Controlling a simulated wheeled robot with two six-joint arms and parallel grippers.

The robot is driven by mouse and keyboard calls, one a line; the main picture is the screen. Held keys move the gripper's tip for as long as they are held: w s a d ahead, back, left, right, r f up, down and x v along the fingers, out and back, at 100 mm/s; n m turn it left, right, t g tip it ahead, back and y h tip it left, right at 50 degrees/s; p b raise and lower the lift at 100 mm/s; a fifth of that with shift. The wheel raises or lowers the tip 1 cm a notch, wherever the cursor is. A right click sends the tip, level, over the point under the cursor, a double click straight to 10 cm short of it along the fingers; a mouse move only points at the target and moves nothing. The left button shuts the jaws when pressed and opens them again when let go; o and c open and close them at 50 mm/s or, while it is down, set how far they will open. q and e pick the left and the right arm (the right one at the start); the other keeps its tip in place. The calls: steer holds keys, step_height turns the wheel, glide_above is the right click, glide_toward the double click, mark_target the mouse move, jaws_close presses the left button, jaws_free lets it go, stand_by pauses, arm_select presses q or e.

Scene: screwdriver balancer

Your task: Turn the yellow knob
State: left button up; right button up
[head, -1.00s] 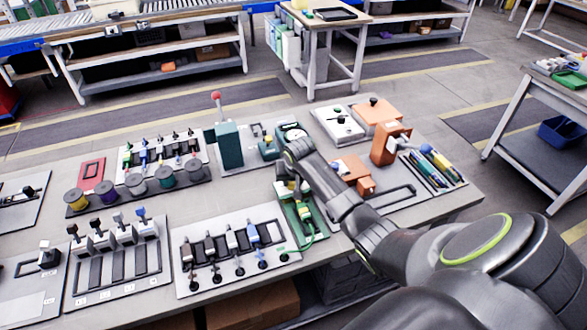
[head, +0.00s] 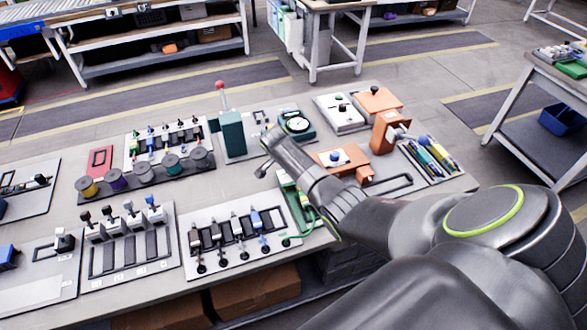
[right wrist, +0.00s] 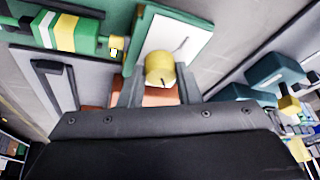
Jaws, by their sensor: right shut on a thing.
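The yellow knob (right wrist: 160,69) shows in the right wrist view, on a white plate with a green edge (right wrist: 178,40). A thin dark line marks the plate above the knob. My right gripper (right wrist: 159,84) has a finger on each side of the knob and is shut on it. In the head view my right wrist (head: 290,160) reaches in over the middle of the table and hides the knob. The green fixture (head: 288,192) shows partly beneath my arm. My left gripper is in neither view.
A teal block with a red-topped lever (head: 232,132) and a round dial (head: 296,124) stand just behind my right gripper. A panel of clamps (head: 235,235) lies in front. Orange fixtures (head: 342,160) and a tray of pens (head: 430,155) lie to the right.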

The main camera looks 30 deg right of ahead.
steer(key=shift+w+m, duration=0.15)
steer(key=shift+m, duration=0.45)
steer(key=shift+g, duration=0.3)
steer(key=o, duration=1)
steer(key=b+v, duration=0.1)
steer(key=v, duration=1.6)
steer(key=shift+r, duration=0.2)
